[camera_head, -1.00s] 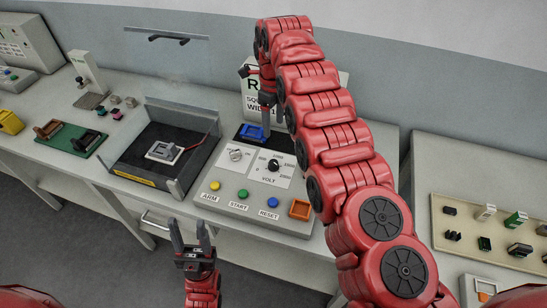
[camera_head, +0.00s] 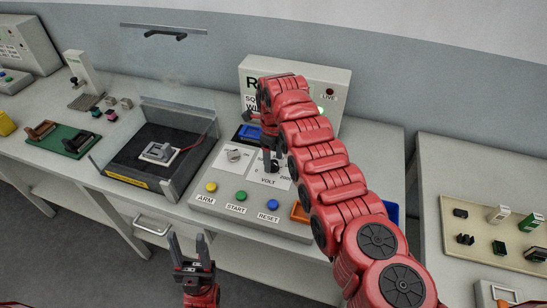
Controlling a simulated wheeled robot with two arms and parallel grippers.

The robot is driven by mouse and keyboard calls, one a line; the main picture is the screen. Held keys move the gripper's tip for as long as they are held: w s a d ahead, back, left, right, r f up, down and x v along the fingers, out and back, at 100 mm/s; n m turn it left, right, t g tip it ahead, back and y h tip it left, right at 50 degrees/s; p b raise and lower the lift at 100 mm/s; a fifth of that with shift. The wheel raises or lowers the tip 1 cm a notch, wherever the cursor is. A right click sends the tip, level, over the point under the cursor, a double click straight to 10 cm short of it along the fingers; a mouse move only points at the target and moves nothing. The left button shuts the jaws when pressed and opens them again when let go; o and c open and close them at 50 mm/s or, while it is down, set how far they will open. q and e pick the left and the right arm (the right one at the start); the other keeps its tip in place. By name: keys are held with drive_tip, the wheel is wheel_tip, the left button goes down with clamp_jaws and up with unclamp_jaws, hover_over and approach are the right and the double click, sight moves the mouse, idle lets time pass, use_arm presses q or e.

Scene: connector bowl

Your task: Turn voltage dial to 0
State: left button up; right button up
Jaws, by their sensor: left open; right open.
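The voltage dial (camera_head: 274,168) is a black knob on a white VOLT plate of the sloped grey control panel (camera_head: 225,205). My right gripper (camera_head: 269,157) points down over the dial and hides most of it and the scale. Its fingers look open around or just above the knob; I cannot tell whether they touch it. The knob's pointer direction is hidden. My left gripper (camera_head: 188,247) is open and empty, in front of the bench edge, with its fingers pointing up.
A white knob (camera_head: 234,155) sits left of the dial. ARM (camera_head: 211,187), START (camera_head: 240,196) and RESET (camera_head: 272,203) buttons line the panel front. An open clear-lidded test box (camera_head: 125,181) stands left.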

drive_tip(key=shift+f, duration=0.3)
clamp_jaws()
idle(0.3)
